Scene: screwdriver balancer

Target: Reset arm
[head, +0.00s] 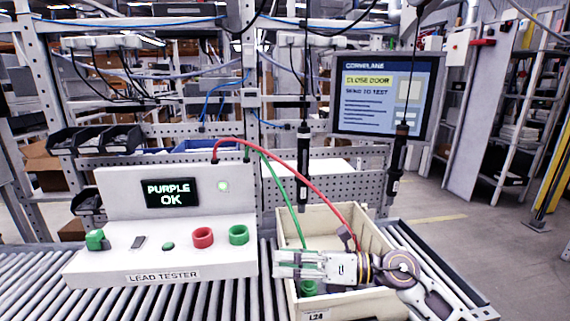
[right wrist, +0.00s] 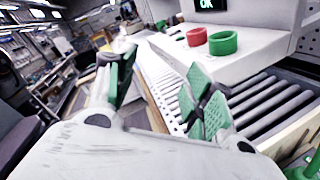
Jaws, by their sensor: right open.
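My right gripper (head: 285,265) reaches in from the right over the beige crate (head: 310,213), its fingers pointing left. In the right wrist view its green-padded fingers (right wrist: 163,90) stand apart with nothing between them. My left gripper is in neither view. The white lead tester (head: 160,262) stands left of the crate; its display (head: 171,193) reads "PURPLE OK" and a green lamp (head: 223,185) is lit. A red lead (head: 300,165) and a green lead (head: 281,185) run from the tester to the crate. My arm hides part of the crate's inside.
The crate and tester stand on a roller conveyor (head: 30,280). Two dark screwdrivers hang at the back, one in the middle (head: 304,160) and one to the right (head: 397,160). A monitor (head: 386,97) shows "CLOSE DOOR". Red (head: 203,238) and green (head: 239,235) rings sit on the tester.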

